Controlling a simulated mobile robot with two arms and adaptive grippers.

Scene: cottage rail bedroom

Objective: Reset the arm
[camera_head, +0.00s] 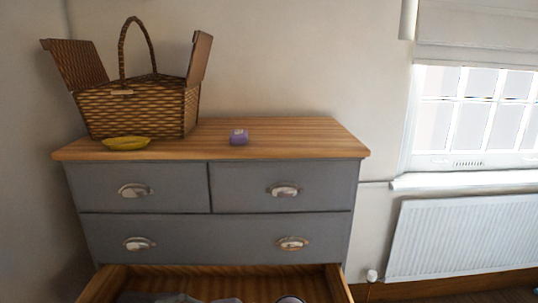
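Neither of my grippers nor my arms shows clearly in the head view. A grey chest of drawers (180,229) with a wooden top (290,138) stands ahead. Its bottom drawer (337,283) is pulled open, and its upper drawers are shut. A few items lie inside the open drawer at the lower picture edge, too cut off to name. A wicker picnic basket (135,108) with both lid flaps raised stands on the top at the left. A yellow object (127,143) lies in front of it, and a small purple object (238,137) lies to its right.
The right half of the wooden top is clear. A white radiator (465,238) is on the wall at the right, below a window (475,110) with a blind (478,30). The open drawer juts out toward me.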

